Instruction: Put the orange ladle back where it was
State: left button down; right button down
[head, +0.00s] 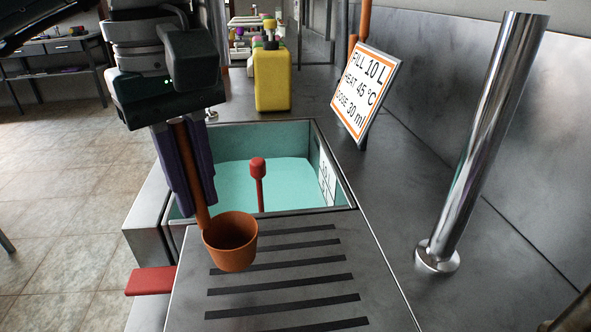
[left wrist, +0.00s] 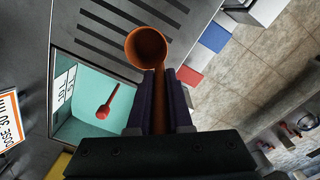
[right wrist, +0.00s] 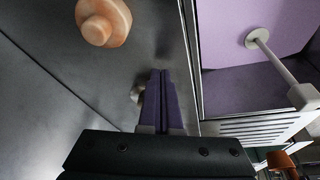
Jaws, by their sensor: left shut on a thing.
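My left gripper (head: 187,180) is shut on the handle of the orange ladle (head: 231,245). The ladle hangs with its cup low, over the near edge of the teal tank and the slotted metal drainboard (head: 300,262). In the left wrist view the handle runs between the purple fingers of the left gripper (left wrist: 160,90), and the ladle's open cup (left wrist: 146,47) is beyond the tips. My right gripper shows only in the right wrist view (right wrist: 160,82); its fingers are together with nothing seen between them.
The teal tank (head: 342,196) holds a red-headed rod (head: 258,171). Behind it stand a yellow container (head: 271,80) and a tilted sign (head: 364,92). A chrome post (head: 480,150) rises at right. A purple basin (right wrist: 225,40) and a pale orange knob (right wrist: 103,20) are near my right gripper.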

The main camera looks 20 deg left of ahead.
aim_at(206, 229)
pick_arm(q)
jog(key=shift+f, duration=2.4)
pick_arm(e)
jog(key=shift+w, duration=0.1)
pick_arm(q)
jog(key=shift+f, duration=0.15)
pick_arm(e)
jog(key=shift+f, duration=0.2)
pick_arm(q)
jog(key=c, duration=0.8)
grip_release()
jog(key=shift+c, duration=0.2)
pick_arm(e)
jog(key=shift+r, duration=0.1)
pick_arm(q)
jog(key=shift+r, duration=0.4)
pick_arm(e)
jog(key=shift+r, duration=0.25)
pick_arm(q)
notch_tip(206, 229, up, 12)
jog(key=shift+s+a+f, duration=0.1)
jog(key=shift+f, duration=0.1)
pick_arm(e)
jog(key=shift+r, duration=0.15)
